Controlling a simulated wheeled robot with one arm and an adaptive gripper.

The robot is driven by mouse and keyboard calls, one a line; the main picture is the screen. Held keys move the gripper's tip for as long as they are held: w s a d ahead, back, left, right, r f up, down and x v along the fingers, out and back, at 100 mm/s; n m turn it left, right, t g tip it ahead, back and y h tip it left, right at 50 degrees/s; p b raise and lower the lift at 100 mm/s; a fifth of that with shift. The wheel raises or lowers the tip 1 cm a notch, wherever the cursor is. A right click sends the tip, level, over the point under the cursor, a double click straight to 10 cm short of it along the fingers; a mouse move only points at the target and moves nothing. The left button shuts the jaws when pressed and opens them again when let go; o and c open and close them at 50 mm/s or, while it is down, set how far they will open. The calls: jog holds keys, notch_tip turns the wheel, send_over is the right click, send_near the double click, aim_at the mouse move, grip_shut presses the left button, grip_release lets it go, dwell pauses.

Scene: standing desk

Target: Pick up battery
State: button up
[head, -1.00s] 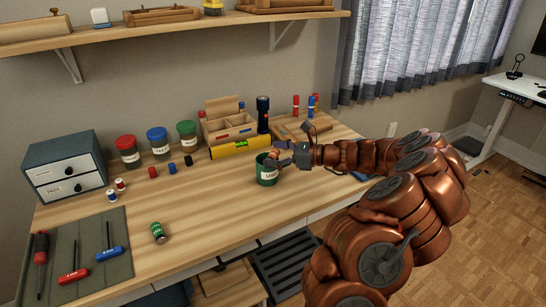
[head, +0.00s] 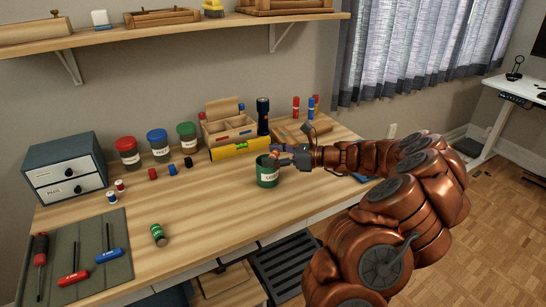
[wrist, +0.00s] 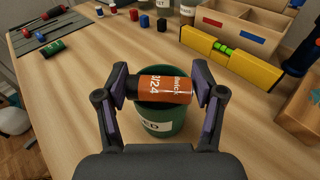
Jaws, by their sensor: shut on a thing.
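My gripper (head: 277,157) is shut on an orange-and-black cylinder, which looks like a battery (wrist: 165,86). It lies sideways between the two finger pads, with part of a printed label showing. The held battery is just above the open mouth of a green cup (wrist: 165,123), whose white label is partly hidden; the cup also shows in the head view (head: 267,176). I cannot tell whether the battery touches the rim. A green battery-like cylinder (head: 158,235) lies on the desk at the front left, far from my gripper; it also shows in the wrist view (wrist: 53,48).
A yellow level (head: 241,149) and a wooden organizer (head: 216,132) stand behind the cup, beside a black flashlight (head: 263,113). Lidded jars (head: 158,145) and a drawer box (head: 66,166) are at the back left. A tool mat (head: 90,283) lies front left. The desk's middle is clear.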

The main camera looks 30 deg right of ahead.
notch_tip(320, 180, up, 3)
jog(key=shift+r, duration=0.2)
jog(key=shift+s+a+r, duration=0.1)
jog(key=shift+s+a, duration=0.05)
jog(key=shift+s, duration=0.05)
jog(key=s+a+r, duration=0.1)
jog(key=s+a, duration=0.9)
jog(key=s, duration=0.1)
jog(key=shift+s+r, duration=0.15)
jog(key=shift+s, duration=0.2)
notch_tip(320, 180, up, 6)
jog(key=p, duration=0.2)
send_over(273, 155)
jog(key=w, duration=0.2)
jog(key=f+b, duration=0.4)
jog(key=b, duration=0.1)
jog(key=f+b, duration=0.2)
jog(key=shift+s+d+f, duration=0.15)
jog(key=shift+d, duration=0.25)
